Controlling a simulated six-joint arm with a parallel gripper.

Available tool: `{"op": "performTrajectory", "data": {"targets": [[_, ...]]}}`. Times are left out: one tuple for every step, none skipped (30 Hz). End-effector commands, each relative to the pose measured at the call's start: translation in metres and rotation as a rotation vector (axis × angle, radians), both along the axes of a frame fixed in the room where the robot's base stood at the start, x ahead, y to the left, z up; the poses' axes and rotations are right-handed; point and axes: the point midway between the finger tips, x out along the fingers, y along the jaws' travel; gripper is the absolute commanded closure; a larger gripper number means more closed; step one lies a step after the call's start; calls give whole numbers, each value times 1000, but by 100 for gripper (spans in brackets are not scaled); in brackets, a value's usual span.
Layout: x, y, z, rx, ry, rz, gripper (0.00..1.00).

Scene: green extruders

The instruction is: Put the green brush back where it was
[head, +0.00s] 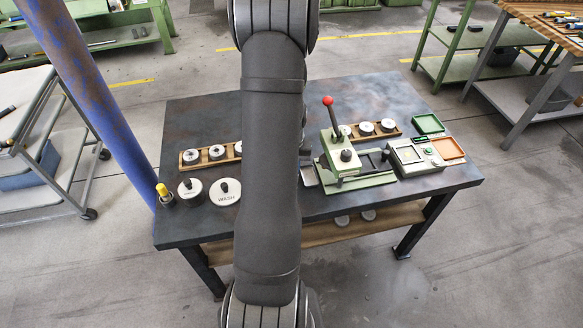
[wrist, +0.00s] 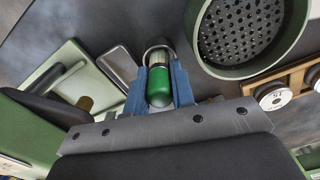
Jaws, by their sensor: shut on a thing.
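In the wrist view the green brush (wrist: 159,86) stands between the two blue fingers of my gripper (wrist: 160,88), which is shut on it. Its rounded green end faces the camera, with a pale metal band beyond it. A rounded metal rim (wrist: 157,48) shows just past the band; I cannot tell whether the brush is inside it or only in front of it. In the head view my arm hides the gripper and the brush.
A green-rimmed perforated bowl (wrist: 240,72) is close on the right, near a wooden weight rack (wrist: 302,72). A small metal tray (wrist: 118,66) is left. The red-knobbed press (head: 338,150) stands right of my arm; a yellow-topped item (head: 162,190) stands at the table's left.

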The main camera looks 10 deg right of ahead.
Motion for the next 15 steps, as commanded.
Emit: {"op": "performTrajectory", "data": {"targets": [[0,0,-5,0,1,0,100],[0,0,-7,0,0,0,100],[0,0,-8,0,-1,0,100],[0,0,-7,0,-1,0,100],[0,0,-7,0,-1,0,100],[0,0,-7,0,-1,0,100],[0,0,-7,0,-1,0,100],[0,0,-7,-1,-2,0,100],[0,0,-7,0,-1,0,100],[0,0,-7,0,-1,0,100],[0,0,-8,0,-1,0,100],[0,0,-10,0,0,0,100],[0,0,-10,0,-1,0,76],[0,0,-10,0,-1,0,70],[0,0,-9,0,-1,0,62]]}}
